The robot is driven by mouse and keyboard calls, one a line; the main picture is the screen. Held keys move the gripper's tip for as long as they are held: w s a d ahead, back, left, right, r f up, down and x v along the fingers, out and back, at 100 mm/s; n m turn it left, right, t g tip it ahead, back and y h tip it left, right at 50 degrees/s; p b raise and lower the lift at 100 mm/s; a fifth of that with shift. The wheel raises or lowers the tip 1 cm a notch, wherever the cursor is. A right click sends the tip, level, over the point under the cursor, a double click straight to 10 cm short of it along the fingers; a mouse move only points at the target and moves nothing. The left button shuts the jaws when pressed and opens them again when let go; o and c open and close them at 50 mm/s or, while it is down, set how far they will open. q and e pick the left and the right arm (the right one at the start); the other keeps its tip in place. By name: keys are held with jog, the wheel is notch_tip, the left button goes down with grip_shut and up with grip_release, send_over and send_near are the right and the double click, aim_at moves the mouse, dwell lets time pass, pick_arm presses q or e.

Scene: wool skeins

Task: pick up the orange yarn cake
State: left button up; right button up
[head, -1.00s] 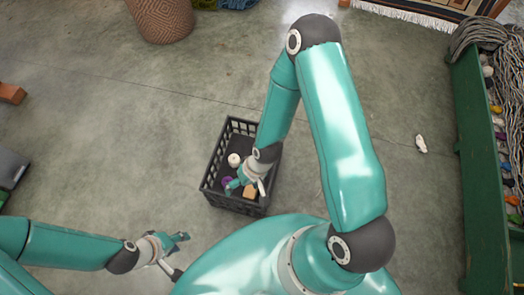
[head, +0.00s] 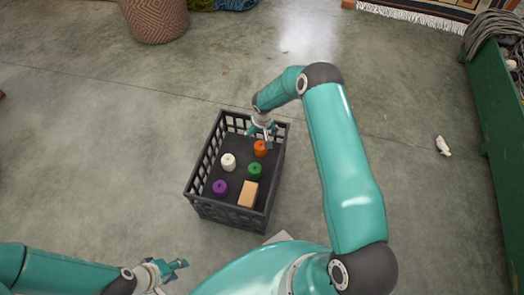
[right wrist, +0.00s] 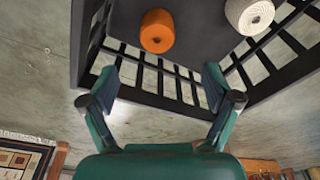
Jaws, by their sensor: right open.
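The orange yarn cake (head: 260,148) stands in the black crate (head: 195,176), near its far right corner. It also shows in the right wrist view (right wrist: 157,31), at the top, beyond the fingertips and left of the middle. My right gripper (head: 263,133) is over the crate's far end, close to the orange cake. In the right wrist view its fingers (right wrist: 162,80) are spread wide with nothing between them. My left gripper (head: 180,265) is at the lower left, outside the crate; its finger gap is too small to read.
The crate also holds a white cake (head: 228,162), a green cake (head: 255,171), a purple cake (head: 220,188) and a tan block (head: 248,194). The crate's slatted walls surround them. A small white object (head: 443,146) lies on the floor at right, near a green bin (head: 496,130).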

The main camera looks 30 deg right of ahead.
aim_at(261, 145)
jog(key=f, duration=0.3)
jog(key=w+f+b, duration=0.1)
jog(key=f, duration=0.2)
jog(key=f+b, duration=0.1)
jog(key=f, duration=0.2)
jog(key=shift+w+d, duration=0.15)
jog(key=shift+d, duration=0.05)
jog(key=shift+w+d+f+b, duration=0.2)
jog(key=shift+f+b, duration=0.3)
jog(key=shift+f, duration=0.35)
jog(key=shift+w+d+f+b, duration=0.15)
jog(key=shift+f+b, duration=0.3)
jog(key=shift+f, duration=0.4)
jog(key=shift+w+d+f+b, duration=0.1)
jog(key=shift+w+f+b, duration=0.1)
jog(key=shift+f+b, duration=0.5)
jog(key=shift+f, duration=0.1)
jog(key=c, duration=1.2)
